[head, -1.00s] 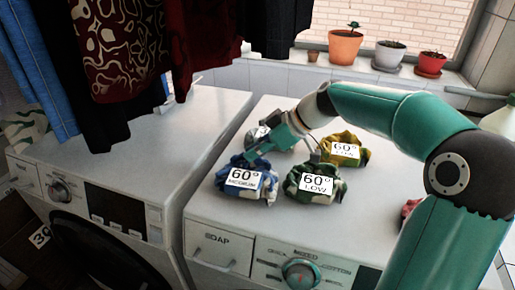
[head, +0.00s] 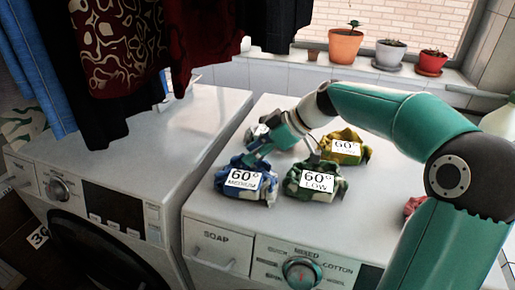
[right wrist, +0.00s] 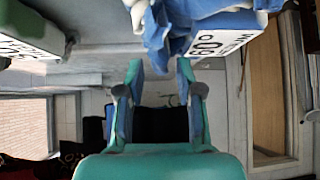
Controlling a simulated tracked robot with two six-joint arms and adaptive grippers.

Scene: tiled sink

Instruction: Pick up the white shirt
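Several folded cloth bundles lie on the right washing machine. A small whitish-grey bundle (head: 256,131) is behind my right gripper and partly hidden; I cannot tell if it is the white shirt. A blue and white bundle (head: 232,184) labelled 60° MEDIUM lies in front of the gripper. My right gripper (head: 254,158) is between these two, just above the blue one. In the right wrist view its two fingers (right wrist: 160,75) are apart with nothing between them. The blue and white bundle (right wrist: 165,25) shows beyond the fingertips there. My left gripper is not in view.
A green bundle (head: 305,193) labelled 60° LOW and a yellow bundle (head: 345,148) lie close by on the right machine (head: 195,220). Potted plants (head: 345,45) stand on the sill.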

